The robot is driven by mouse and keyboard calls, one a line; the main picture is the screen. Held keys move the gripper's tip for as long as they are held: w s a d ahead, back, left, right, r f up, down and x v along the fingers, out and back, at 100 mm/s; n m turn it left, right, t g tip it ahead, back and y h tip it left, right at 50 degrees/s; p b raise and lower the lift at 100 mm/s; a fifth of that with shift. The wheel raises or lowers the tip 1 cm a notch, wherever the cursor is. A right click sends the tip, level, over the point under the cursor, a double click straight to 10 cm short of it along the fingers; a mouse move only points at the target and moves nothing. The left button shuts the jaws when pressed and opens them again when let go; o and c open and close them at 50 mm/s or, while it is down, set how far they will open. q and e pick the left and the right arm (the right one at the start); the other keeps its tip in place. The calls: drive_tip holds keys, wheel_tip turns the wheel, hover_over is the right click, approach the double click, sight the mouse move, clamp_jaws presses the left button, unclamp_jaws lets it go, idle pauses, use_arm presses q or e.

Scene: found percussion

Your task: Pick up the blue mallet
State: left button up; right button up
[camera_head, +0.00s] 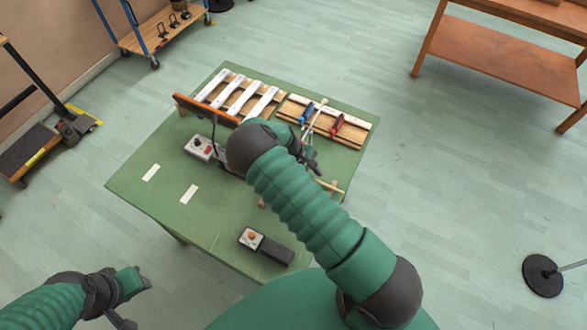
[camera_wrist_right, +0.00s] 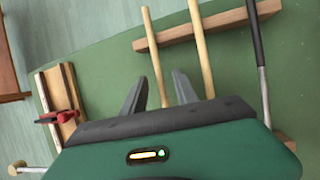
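No blue mallet head shows clearly. In the right wrist view, two plain wooden handles (camera_wrist_right: 153,50) and (camera_wrist_right: 200,50) and a black-gripped metal rod (camera_wrist_right: 257,60) lie across a wooden rest (camera_wrist_right: 225,20). My right gripper (camera_wrist_right: 158,87) is open and empty, with the left handle passing between its fingers in the picture; contact cannot be told. The handles' lower ends are hidden behind the gripper body. In the head view, my right gripper (camera_head: 313,166) is over the green table (camera_head: 150,195), its arm covering much of the middle. My left gripper (camera_head: 138,279) is off the table at lower left.
White bars (camera_head: 228,90) on wooden frames stand at the table's back. A blue clamp-like thing (camera_head: 306,113) and a red one (camera_head: 337,125) are beside them. An orange-edged panel (camera_head: 205,110) stands left of my arm. A button box (camera_head: 252,238) lies near the front edge.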

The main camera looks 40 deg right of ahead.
clamp_jaws()
idle(1.4)
